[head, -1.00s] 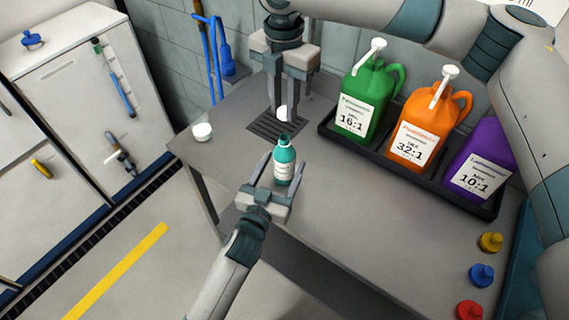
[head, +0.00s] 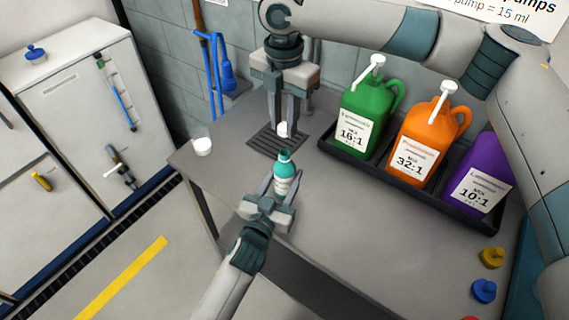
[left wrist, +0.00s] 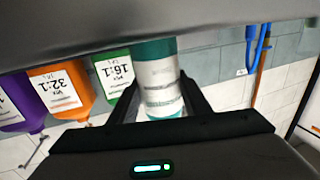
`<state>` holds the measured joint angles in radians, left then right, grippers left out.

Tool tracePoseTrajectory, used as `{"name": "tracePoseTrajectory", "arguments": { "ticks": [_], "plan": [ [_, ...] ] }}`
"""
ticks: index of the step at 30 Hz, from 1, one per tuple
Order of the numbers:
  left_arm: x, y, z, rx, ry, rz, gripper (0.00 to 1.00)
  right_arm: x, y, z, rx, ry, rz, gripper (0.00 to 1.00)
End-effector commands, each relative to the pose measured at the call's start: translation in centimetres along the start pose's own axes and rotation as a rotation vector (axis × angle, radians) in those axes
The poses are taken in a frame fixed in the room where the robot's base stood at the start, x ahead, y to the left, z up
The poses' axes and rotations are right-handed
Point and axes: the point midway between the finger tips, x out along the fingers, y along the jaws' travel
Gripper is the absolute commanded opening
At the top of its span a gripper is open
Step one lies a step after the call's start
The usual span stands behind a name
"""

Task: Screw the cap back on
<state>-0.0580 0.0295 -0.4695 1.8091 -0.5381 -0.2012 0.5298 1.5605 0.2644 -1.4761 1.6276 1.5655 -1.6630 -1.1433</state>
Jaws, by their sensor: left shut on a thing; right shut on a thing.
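A teal bottle (head: 283,187) with a white label stands upright, its mouth open, near the table's front edge. My left gripper (head: 281,188) is shut on its sides; the bottle also fills the middle of the left wrist view (left wrist: 160,88), between the fingers. My right gripper (head: 282,128) points straight down from above and is shut on a small white cap (head: 282,130). In the head view the cap appears just above the bottle's mouth, with a gap between them. I cannot tell whether the bottle's base touches the table.
A dark tray (head: 341,153) holds green (head: 368,105), orange (head: 424,130) and purple (head: 483,178) jugs at the right. A white round container (head: 202,147) sits at the table's left corner. A drain grate (head: 262,143) lies behind the bottle. Coloured pump tops (head: 484,291) are at the lower right.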

Motion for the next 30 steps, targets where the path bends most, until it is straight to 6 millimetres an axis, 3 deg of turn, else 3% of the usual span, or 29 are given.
{"name": "tracePoseTrajectory", "arguments": {
  "ticks": [12,30],
  "plan": [
    [0.0,0.0,0.0,0.000,0.000,0.000,0.03,4.5,-0.1,0.0,0.000,0.001,-0.001,0.00],
    [0.0,0.0,0.0,0.000,-0.001,0.000,0.03,4.7,-0.1,0.0,0.000,-0.001,0.000,0.00]
  ]
}}
